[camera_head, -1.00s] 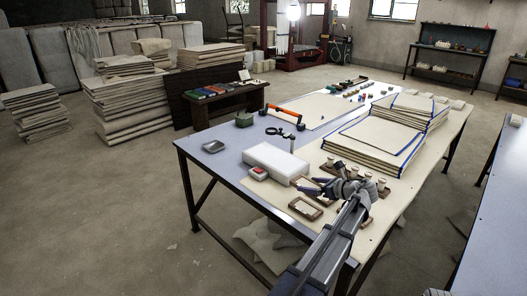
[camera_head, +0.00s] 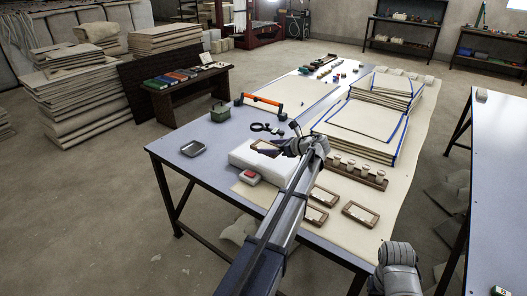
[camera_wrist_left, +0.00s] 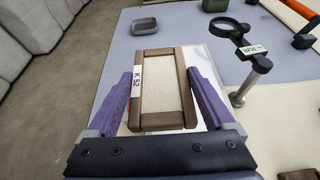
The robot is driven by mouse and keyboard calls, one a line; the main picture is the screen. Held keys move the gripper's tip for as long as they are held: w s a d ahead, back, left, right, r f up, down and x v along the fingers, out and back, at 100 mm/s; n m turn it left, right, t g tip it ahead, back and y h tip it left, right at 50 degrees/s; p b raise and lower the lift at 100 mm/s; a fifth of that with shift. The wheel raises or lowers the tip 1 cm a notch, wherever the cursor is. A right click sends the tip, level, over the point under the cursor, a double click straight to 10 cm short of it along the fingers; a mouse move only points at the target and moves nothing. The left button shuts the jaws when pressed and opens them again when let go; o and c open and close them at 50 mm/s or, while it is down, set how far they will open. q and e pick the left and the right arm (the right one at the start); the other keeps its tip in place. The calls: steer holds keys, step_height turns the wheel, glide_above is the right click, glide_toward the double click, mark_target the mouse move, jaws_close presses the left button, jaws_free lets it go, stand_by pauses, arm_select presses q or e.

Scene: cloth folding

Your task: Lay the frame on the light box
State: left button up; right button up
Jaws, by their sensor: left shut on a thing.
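My left gripper (camera_head: 281,146) is shut on a small brown wooden frame (camera_head: 265,148) with a pale centre. In the left wrist view the frame (camera_wrist_left: 160,88) lies between the two purple fingers, and a label reading "K 52" is on its left side. The light box (camera_head: 248,158) is a white, low block on the table, under the held frame in the head view. Its pale top (camera_wrist_left: 208,72) shows beside the frame in the wrist view. Whether the frame touches it, I cannot tell. My right gripper's fingers are not visible; a grey arm part shows at the lower right.
Three wooden frames, one being (camera_head: 360,213), lie on the beige mat. A magnifier (camera_head: 260,127) stands behind the light box. A rack with pale knobs (camera_head: 358,173) and stacked boards (camera_head: 365,128) are right.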

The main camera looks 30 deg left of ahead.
arm_select(q)
steer(key=w+a+r+p, duration=0.2)
steer(key=w+a+r, duration=0.1)
steer(key=w+a, duration=0.15)
steer(key=f+b, duration=0.6)
steer(key=b, duration=0.1)
steer(key=d+f+b, duration=0.1)
steer(key=f+b, duration=0.2)
steer(key=f, duration=0.1)
steer(key=shift+w+f, duration=0.1)
steer(key=shift+w, duration=0.05)
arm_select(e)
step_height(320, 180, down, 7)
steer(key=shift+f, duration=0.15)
arm_select(q)
steer(key=shift+f+b, duration=0.25)
steer(key=shift+b, duration=0.15)
steer(key=o, duration=1.1)
steer(key=shift+r, duration=0.15)
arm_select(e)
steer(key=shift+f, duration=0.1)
